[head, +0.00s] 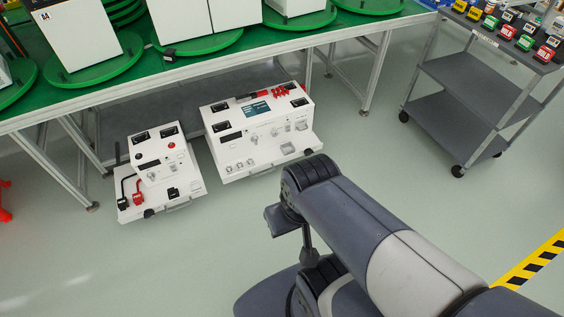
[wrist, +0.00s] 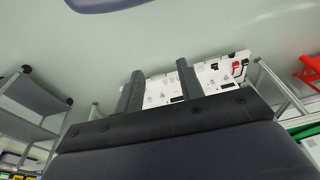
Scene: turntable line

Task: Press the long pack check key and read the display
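Two white test boxes stand under the green-topped table. The larger box (head: 226,143) has a teal display panel (head: 257,110), black windows, red parts along its back edge and several small fittings in front. The smaller box (head: 150,171) has a red button, black windows and red and black clamps. I cannot tell which part is the long pack check key, nor read any display. In the wrist view both boxes (wrist: 215,73) show beyond my gripper (wrist: 160,85), partly hidden by its fingers. The fingers are apart with nothing between them, clear of the boxes.
The table (head: 290,45) carries green turntables with white units above the boxes. Its metal legs stand either side. A grey trolley (head: 465,120) with several coloured items is at right. Yellow-black floor tape (head: 533,262) is at lower right. Open floor lies in front of the boxes.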

